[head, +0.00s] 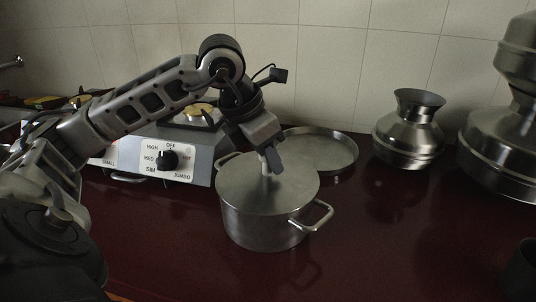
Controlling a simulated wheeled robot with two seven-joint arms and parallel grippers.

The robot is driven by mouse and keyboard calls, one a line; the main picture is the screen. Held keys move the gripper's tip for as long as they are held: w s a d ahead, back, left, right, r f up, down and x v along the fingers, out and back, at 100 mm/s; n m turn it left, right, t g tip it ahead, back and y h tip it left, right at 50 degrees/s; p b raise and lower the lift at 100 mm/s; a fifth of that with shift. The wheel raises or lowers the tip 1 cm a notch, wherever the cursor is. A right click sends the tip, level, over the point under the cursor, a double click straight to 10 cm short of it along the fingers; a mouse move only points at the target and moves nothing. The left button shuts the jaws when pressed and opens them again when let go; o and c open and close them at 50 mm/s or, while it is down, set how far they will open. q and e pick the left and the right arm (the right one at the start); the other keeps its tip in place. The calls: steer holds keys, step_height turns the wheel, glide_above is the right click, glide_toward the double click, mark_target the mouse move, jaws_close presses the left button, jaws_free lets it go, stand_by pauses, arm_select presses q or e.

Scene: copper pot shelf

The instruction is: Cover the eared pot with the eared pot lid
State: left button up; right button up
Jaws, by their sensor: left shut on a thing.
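The eared pot (262,231) is a grey metal pot with two side handles, standing upright on the dark red counter. Its lid (294,190), a flat grey metal disc, lies over the pot's mouth and looks level. I cannot tell whether it touches the rim all the way round. My left gripper (270,165) comes down from above and is shut on the lid's knob, at the middle of the lid. The gripper's fingers hide most of the knob. My right gripper is not in view.
A gas stove (200,166) with a black knob stands left, behind my left arm. A shallow round tray (338,158) lies behind the pot. A metal vase-shaped pot (408,135) and stacked large pots (503,150) stand right.

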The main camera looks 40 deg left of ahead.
arm_select(q)
steer(key=o, duration=1.1)
steer(key=shift+v, duration=0.8)
steer(key=p+v, duration=0.3)
steer(key=v, duration=1.1)
steer(key=shift+r, duration=0.2)
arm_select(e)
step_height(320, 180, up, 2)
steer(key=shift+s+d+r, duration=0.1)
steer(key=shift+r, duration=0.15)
arm_select(q)
steer(key=shift+s+f, duration=0.1)
